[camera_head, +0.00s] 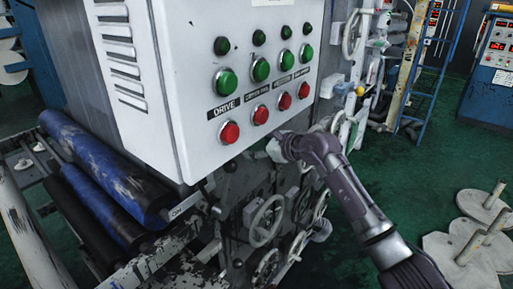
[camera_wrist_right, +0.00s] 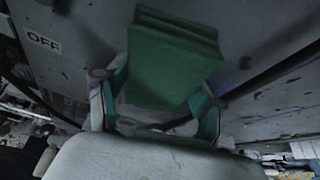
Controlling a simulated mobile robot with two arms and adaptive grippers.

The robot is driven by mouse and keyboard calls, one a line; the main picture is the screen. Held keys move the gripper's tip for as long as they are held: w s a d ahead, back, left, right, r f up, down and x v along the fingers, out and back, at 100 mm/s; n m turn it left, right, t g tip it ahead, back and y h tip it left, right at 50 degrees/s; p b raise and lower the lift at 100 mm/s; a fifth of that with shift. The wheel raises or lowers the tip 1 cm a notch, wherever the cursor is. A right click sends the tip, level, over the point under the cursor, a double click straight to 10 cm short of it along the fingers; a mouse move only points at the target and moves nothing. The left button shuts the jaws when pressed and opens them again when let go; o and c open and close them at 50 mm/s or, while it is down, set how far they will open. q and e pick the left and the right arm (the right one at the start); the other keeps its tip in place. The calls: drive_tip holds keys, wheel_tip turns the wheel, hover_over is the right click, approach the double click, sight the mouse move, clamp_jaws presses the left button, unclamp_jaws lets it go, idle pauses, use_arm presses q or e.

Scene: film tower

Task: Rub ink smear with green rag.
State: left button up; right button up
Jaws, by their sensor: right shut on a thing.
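In the right wrist view, my right gripper (camera_wrist_right: 155,103) is shut on a folded green rag (camera_wrist_right: 172,58). The rag stands out beyond the fingers, in front of a grey metal surface. I cannot tell whether it touches that surface. In the head view my right arm reaches in from the lower right to below the control box; the gripper and rag are hidden there. I cannot make out the ink smear for certain; small dark marks (camera_wrist_right: 245,63) show on the grey surface right of the rag. My left gripper is in neither view.
A white control box (camera_head: 190,110) with green and red buttons overhangs the work area. Handwheels (camera_head: 266,221) and levers sit below it. Blue rollers (camera_head: 105,165) lie at left. An OFF label (camera_wrist_right: 44,41) is near the gripper. Green floor is open at right beyond round plates (camera_head: 462,245).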

drive_tip(key=shift+w+d+f+b, duration=0.2)
drive_tip(key=shift+w+d+b, duration=0.6)
drive_tip(key=shift+w+b, duration=0.2)
drive_tip(key=shift+w+d+r, duration=0.1)
drive_tip(key=shift+w+d, duration=0.2)
drive_tip(key=shift+w, duration=0.15)
drive_tip(key=shift+w+d+b, duration=0.55)
drive_tip(key=shift+w+b, duration=0.3)
drive_tip(key=shift+b, duration=0.05)
drive_tip(key=shift+w+d+b, duration=0.55)
drive_tip(key=shift+w+b, duration=0.3)
drive_tip(key=w+d+b, duration=0.1)
drive_tip(key=w+d, duration=0.1)
drive_tip(key=w, duration=0.1)
drive_tip(key=shift+d+r+b, duration=0.1)
drive_tip(key=shift+d+b, duration=0.05)
drive_tip(key=shift+b, duration=0.25)
